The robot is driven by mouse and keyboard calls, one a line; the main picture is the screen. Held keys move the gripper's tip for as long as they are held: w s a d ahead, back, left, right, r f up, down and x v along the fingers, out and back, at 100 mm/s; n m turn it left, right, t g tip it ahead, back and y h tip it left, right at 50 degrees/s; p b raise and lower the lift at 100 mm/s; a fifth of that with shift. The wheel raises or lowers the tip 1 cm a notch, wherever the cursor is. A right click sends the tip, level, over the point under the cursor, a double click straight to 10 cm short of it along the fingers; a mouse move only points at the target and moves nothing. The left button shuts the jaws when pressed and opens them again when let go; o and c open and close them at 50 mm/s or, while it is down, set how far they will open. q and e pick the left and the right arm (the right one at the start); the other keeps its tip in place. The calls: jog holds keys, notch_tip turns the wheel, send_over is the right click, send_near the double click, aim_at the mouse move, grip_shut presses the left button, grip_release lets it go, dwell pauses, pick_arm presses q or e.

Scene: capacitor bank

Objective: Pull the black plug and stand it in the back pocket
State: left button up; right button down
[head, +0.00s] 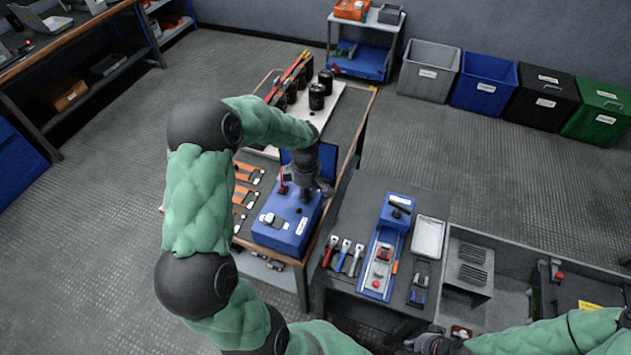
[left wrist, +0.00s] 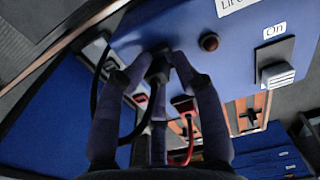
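My left gripper (head: 308,196) points down at the blue box (head: 286,236) on the wooden-edged table. In the left wrist view the left gripper (left wrist: 159,62) has its fingertips closed around the black plug (left wrist: 158,72), right at the blue face of the box. A black cable loops from the plug. The plug's tip is hidden, so I cannot tell whether it is seated. A red plug (left wrist: 183,104) with a red cable is close by. I cannot make out the back pocket. My right gripper (head: 435,344) is at the bottom edge, its fingers unclear.
Black cylinders (head: 317,96) stand at the table's far end. Orange tools (head: 246,172) lie left of the box. A grey bench with hand tools (head: 343,256) is to the right.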

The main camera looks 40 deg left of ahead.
pick_arm(q)
jog(key=shift+s+d+f, duration=0.15)
jog(key=shift+s+f, duration=0.1)
jog(key=shift+f, duration=0.5)
jog(key=shift+r, duration=0.2)
jog(key=shift+w+r, duration=0.1)
jog(key=shift+r, duration=0.1)
jog(key=r, duration=1.2)
jog(key=shift+w+a, duration=0.2)
jog(key=shift+f, duration=0.1)
